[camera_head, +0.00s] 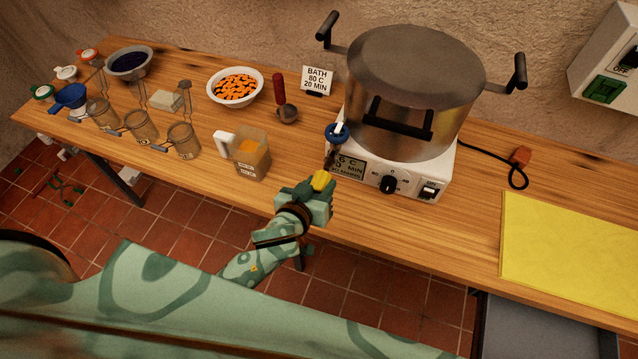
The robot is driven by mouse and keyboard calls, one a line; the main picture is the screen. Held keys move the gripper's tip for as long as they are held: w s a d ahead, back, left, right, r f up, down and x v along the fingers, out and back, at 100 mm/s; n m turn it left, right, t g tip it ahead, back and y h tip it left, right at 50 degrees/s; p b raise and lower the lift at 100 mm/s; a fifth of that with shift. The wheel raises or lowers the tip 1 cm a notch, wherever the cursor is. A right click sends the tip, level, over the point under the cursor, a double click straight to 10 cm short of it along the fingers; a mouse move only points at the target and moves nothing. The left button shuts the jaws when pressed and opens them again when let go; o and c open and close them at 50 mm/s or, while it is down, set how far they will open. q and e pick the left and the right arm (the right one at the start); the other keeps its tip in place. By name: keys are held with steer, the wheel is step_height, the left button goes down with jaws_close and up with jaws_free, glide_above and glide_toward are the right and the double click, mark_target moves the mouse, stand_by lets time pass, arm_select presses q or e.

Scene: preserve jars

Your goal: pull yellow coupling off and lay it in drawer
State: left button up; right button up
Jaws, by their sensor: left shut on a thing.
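The yellow coupling (321,180) is in the jaws of my left gripper (318,187), which is shut on it. The gripper is over the front edge of the bench, to the front left of the heating unit. A blue ring fitting with a white lever (337,132) is at the unit's left side, and the coupling shows apart from it. A grey drawer (530,330) stands open below the bench at the bottom right. My right gripper is not in view.
A large steel pot (412,85) sits on the white heating unit (425,180). A jug with orange contents (250,160) stands left of my gripper, with several glass jars beyond. A yellow mat (575,255) lies on the right, above the drawer.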

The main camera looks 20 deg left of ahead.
arm_select(q)
steer(key=s, duration=0.4)
steer(key=shift+a, duration=0.1)
stand_by(0.4)
